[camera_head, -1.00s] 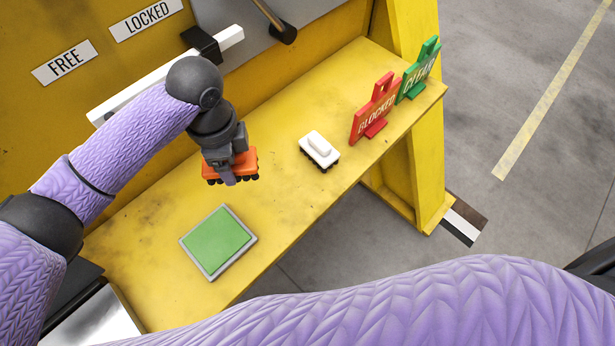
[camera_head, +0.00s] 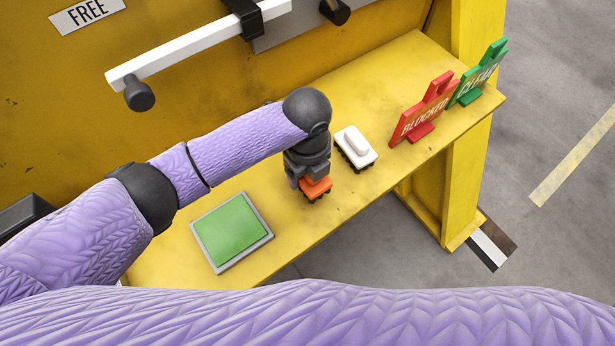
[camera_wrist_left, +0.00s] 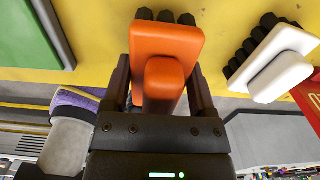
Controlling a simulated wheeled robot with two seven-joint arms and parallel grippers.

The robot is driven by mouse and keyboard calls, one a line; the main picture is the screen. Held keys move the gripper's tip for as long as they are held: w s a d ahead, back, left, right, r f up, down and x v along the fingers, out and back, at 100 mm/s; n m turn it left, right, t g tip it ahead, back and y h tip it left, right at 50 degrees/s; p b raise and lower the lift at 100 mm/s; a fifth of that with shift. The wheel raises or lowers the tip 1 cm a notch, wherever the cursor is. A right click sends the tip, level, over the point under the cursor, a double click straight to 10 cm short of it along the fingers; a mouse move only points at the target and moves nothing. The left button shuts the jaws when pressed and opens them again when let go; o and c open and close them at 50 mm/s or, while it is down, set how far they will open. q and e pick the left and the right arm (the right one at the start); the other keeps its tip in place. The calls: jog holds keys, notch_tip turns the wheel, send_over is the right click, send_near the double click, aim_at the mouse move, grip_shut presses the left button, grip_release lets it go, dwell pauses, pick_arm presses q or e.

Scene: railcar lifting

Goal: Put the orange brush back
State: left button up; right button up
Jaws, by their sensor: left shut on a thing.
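The orange brush (camera_head: 317,187) with dark bristles is in my left gripper (camera_head: 308,182), between the green pad and the white brush. In the left wrist view the orange brush (camera_wrist_left: 165,55) sits between the two fingers of the left gripper (camera_wrist_left: 165,85), which are shut on its handle. The bristles are at or close above the yellow shelf (camera_head: 350,205); I cannot tell whether they touch. The arm and gripper hide part of the brush in the head view. My right gripper is not in view.
A white brush (camera_head: 356,147) stands just right of the orange one. A green pad in a grey frame (camera_head: 232,232) lies to the left. The red BLOCKED sign (camera_head: 424,115) and green CLEAR sign (camera_head: 478,78) stand at the right end. A white bar (camera_head: 195,48) runs above the shelf.

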pick_arm(q)
notch_tip(320, 180, down, 3)
jog(key=shift+r+b, duration=0.2)
jog(key=shift+b, duration=0.15)
jog(key=shift+r, duration=0.1)
jog(key=o, duration=1.2)
jog(key=shift+o, duration=0.2)
notch_tip(320, 180, up, 12)
jog(key=p, duration=0.4)
